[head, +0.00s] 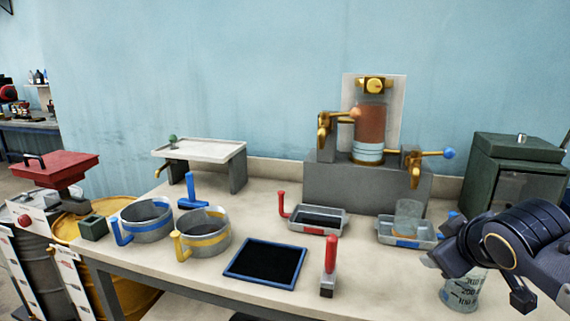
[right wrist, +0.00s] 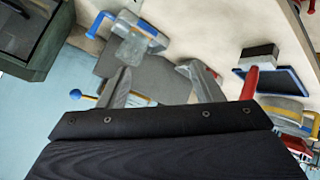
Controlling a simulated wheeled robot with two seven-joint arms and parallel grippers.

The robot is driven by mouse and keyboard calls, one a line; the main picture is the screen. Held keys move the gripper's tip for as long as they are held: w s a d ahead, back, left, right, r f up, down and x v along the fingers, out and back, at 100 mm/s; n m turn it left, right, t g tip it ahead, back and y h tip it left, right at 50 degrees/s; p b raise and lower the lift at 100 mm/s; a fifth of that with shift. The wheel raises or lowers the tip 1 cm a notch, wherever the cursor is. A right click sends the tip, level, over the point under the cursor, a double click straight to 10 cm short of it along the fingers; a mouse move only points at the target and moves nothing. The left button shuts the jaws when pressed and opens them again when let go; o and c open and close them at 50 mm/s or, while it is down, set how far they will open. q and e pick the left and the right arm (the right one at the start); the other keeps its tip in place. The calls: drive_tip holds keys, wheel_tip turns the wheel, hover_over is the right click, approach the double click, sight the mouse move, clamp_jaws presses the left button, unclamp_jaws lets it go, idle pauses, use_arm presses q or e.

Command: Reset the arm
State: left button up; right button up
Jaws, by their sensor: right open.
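My right gripper (head: 440,262) comes in from the right edge, over the front right of the bench. In the right wrist view its two fingers (right wrist: 157,70) are apart with nothing between them. A marked measuring cup (head: 462,293) stands below the gripper, partly covered by it. A blue-labelled metal tray (head: 390,232) sits behind and left of the gripper, with a clear beaker (head: 408,212) in it. The tray also shows beyond the fingers in the wrist view (right wrist: 152,38). My left gripper is out of view.
A red-handled tray (head: 318,226), a blue-rimmed black mat (head: 265,263), a red-handled tool (head: 329,270), and blue (head: 150,228) and yellow (head: 203,240) banded pots occupy the bench (head: 265,190). The brass-tapped apparatus (head: 365,185) and green cabinet (head: 510,175) stand behind.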

drive_tip(key=s+a+f+m+g+y, duration=0.2)
drive_tip(key=s+a+f+m+y, duration=0.15)
drive_tip(key=s+f, duration=0.65)
drive_tip(key=s+a+f+m+g+y, duration=0.2)
drive_tip(key=s+a+f+m, duration=0.2)
drive_tip(key=s+f, duration=0.65)
wheel_tip(320, 180, up, 16)
drive_tip(key=s+p, duration=0.1)
drive_tip(key=p, duration=1.3)
drive_tip(key=shift+s+a, duration=0.2)
drive_tip(key=shift+h, duration=0.25)
